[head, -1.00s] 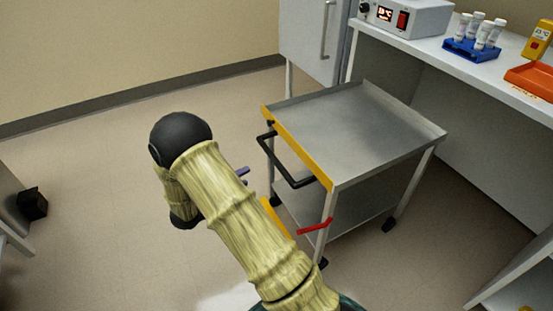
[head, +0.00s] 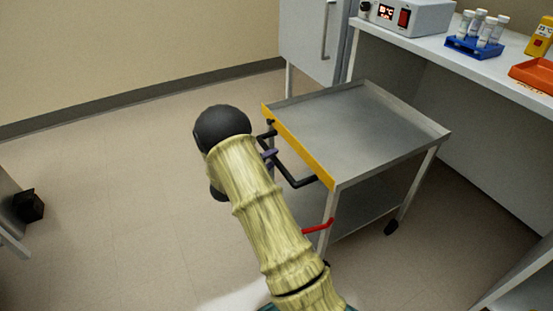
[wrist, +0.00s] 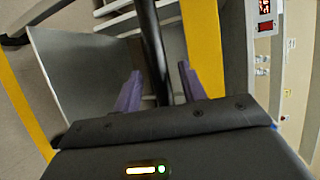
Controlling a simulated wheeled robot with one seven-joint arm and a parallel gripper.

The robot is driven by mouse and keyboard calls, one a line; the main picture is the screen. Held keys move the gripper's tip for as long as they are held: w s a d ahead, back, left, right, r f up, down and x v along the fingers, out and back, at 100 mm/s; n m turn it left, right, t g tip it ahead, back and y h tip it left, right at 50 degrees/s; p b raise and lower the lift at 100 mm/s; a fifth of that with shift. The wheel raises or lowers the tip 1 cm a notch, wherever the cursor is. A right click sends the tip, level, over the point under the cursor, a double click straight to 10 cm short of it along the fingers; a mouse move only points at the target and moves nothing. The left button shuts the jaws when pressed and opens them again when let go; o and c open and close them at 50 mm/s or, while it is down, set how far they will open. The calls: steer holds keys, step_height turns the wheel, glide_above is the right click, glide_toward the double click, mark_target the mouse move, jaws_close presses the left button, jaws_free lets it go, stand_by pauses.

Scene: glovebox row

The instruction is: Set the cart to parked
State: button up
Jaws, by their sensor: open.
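The cart (head: 365,125) is a grey metal trolley with a top tray, a lower shelf and a yellow front edge (head: 300,150). A black bar handle (head: 296,182) sticks out from that edge. A red lever (head: 318,227) is at the near front leg. My gripper (head: 268,158) is at the handle's far part, mostly hidden behind my arm. In the wrist view, its purple fingers (wrist: 160,78) are open with the black handle bar (wrist: 150,35) running between them. I cannot tell whether they touch it.
A white bench (head: 440,50) behind the cart holds a control box (head: 410,17), a blue tube rack (head: 475,46) and an orange tray (head: 535,75). A grey cabinet (head: 310,40) stands at the back. The floor left of the cart is clear. A small black object (head: 29,205) is at far left.

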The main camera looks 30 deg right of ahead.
steer(key=shift+b+x, duration=0.3)
steer(key=shift+x, duration=1.45)
steer(key=shift+c, duration=0.3)
jaws_close()
steer(key=shift+d, duration=0.15)
